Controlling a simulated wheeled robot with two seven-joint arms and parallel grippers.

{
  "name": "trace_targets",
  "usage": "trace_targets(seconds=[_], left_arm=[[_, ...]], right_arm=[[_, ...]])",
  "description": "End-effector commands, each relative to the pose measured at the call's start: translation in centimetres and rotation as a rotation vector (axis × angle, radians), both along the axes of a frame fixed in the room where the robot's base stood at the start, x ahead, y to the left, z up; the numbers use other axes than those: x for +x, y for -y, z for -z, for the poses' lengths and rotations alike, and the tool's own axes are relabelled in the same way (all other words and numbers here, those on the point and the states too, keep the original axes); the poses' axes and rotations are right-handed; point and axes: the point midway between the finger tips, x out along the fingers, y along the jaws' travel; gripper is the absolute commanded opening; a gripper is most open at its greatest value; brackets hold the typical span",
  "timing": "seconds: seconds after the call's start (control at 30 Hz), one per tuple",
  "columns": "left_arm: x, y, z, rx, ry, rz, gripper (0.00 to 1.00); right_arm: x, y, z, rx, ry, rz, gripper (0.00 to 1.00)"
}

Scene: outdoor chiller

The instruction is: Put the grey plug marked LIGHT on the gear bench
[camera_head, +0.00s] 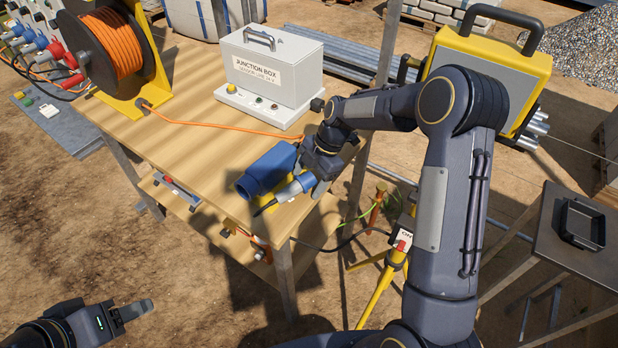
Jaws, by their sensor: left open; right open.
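My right gripper (309,176) is open over the front right corner of the wooden bench (205,150). A plug with a grey body and a blue collar (287,192) lies at its fingers, with a short dark cable end. I cannot tell whether the fingers touch it. A blue socket (264,170) sits right beside it. No LIGHT marking is readable on any plug. Several grey, blue and red plugs (40,44) are in the panel at the upper left. My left gripper (137,309) is open and empty, low at the left over bare ground.
An orange cable reel (112,42) and a white junction box (268,72) stand on the wooden bench. A yellow floodlight (500,65) stands behind my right arm. A dark table (580,260) with a black tray (582,224) is at the right. The bench's front middle is clear.

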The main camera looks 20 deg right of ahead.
Motion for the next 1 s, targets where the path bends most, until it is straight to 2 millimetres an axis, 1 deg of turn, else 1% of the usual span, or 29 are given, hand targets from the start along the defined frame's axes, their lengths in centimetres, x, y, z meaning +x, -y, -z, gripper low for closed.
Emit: trace_targets(seconds=[0.17,0.23,0.5,0.6,0.8,0.87,0.9,0.97,1.0], left_arm=[[0.0,0.0,-0.5,0.0,0.0,0.0,0.55],[0.0,0.0,-0.2,0.0,0.001,0.0,0.55],[0.0,0.0,0.6,0.0,0.0,0.0,0.55],[0.0,0.0,0.8,0.0,0.0,0.0,0.55],[0.0,0.0,0.8,0.0,0.0,0.0,0.55],[0.0,0.0,0.8,0.0,0.0,0.0,0.55],[0.0,0.0,0.8,0.0,0.0,0.0,0.55],[0.0,0.0,0.8,0.0,0.0,0.0,0.55],[0.0,0.0,0.8,0.0,0.0,0.0,0.55]], right_arm=[[0.0,0.0,-0.5,0.0,0.0,0.0,0.7],[0.1,0.3,-0.8,0.0,0.003,0.001,0.7],[0.1,2.1,-5.0,0.0,0.005,0.002,0.7],[0.1,2.6,-6.2,0.0,0.003,0.001,0.7],[0.0,3.0,-7.3,-0.001,0.0,0.003,0.7],[-0.3,3.1,-7.7,-0.002,-0.002,0.024,0.7],[-0.7,3.2,-8.3,-0.004,-0.005,0.055,0.7],[-1.7,3.5,-9.5,-0.008,-0.014,0.127,0.7],[-2.7,3.7,-10.6,-0.009,-0.022,0.195,0.7]])
